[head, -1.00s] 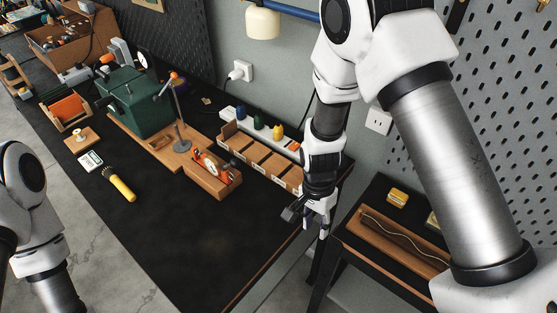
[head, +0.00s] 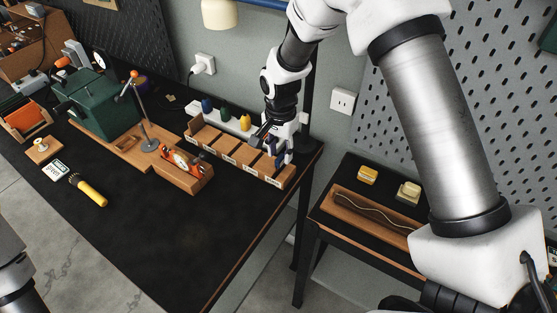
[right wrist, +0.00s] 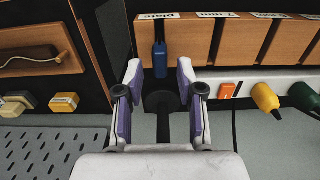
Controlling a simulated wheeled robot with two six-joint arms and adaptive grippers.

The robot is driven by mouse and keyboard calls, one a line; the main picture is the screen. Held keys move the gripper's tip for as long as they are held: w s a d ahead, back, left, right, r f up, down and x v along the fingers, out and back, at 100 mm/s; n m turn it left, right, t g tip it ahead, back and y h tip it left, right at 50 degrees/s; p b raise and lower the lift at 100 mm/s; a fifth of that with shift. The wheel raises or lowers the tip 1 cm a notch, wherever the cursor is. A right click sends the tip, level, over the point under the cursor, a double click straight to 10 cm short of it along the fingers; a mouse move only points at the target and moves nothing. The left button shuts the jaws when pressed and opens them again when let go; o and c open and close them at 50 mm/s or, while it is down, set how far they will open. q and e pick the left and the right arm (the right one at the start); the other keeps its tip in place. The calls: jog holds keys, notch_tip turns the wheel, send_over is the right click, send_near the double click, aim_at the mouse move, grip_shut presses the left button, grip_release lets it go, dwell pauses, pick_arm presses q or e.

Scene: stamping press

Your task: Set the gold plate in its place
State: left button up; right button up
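I cannot make out a gold plate in either view. The wooden compartment tray (head: 238,157) stands along the wall; in the right wrist view its end compartment is labelled "plate" (right wrist: 158,17). My right gripper (head: 277,156) is over the tray's right end in the head view. In the right wrist view its fingers are apart (right wrist: 159,70). A blue piece (right wrist: 160,58) with a dark round part shows between them; I cannot tell whether they touch it. The green press (head: 98,103) stands at the left. My left gripper is out of view.
A clamp on a wooden block (head: 184,170), a yellow-handled tool (head: 88,190) and a wooden pad (head: 43,150) with a small brass-coloured piece are on the black bench (head: 190,240). The bench front is clear. A side table holds a wooden tray (head: 375,218) and yellow blocks (head: 368,175).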

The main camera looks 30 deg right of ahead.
notch_tip(320, 180, down, 3)
jog(key=shift+r+b, duration=0.15)
jog(key=shift+b, duration=0.45)
jog(key=shift+w+r, duration=0.15)
grip_shut()
jog(key=shift+s+r+p, duration=0.2)
jog(key=shift+r+p, duration=0.05)
jog(key=shift+p, duration=0.05)
jog(key=shift+w+r+p, duration=0.1)
jog(key=shift+r+p, duration=0.6)
jog(key=shift+p, duration=0.05)
jog(key=shift+r+p, duration=1.1)
jog(key=shift+r, duration=0.05)
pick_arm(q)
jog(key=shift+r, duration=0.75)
pick_arm(e)
jog(key=shift+f, duration=0.1)
